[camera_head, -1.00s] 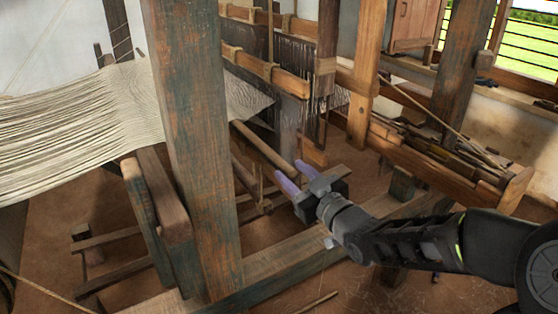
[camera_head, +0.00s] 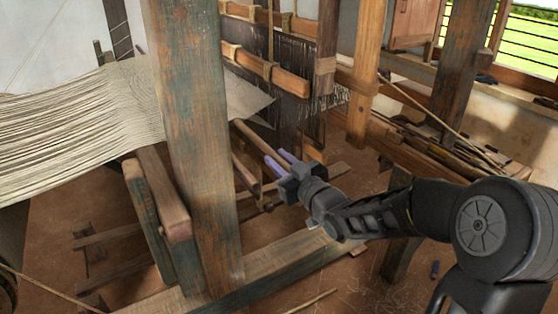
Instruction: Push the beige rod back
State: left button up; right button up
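The beige rod (camera_head: 256,141) is a round pole that slants from under the cloth, behind the big front post, down toward the right. Its near end meets my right gripper (camera_head: 279,158), whose two purple fingers lie apart on either side of the rod's line. The gap between them is narrow, and I cannot tell whether they press on the rod. The far end of the rod is hidden. My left gripper is not in view.
A thick worn post (camera_head: 196,150) stands left of my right gripper. Pale warp threads (camera_head: 70,135) stretch to the left. A low beam (camera_head: 280,258) crosses the floor below my arm. A thin stick (camera_head: 311,301) lies on the floor. A slatted trough stands at right.

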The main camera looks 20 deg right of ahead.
grip_shut()
dwell(1.0)
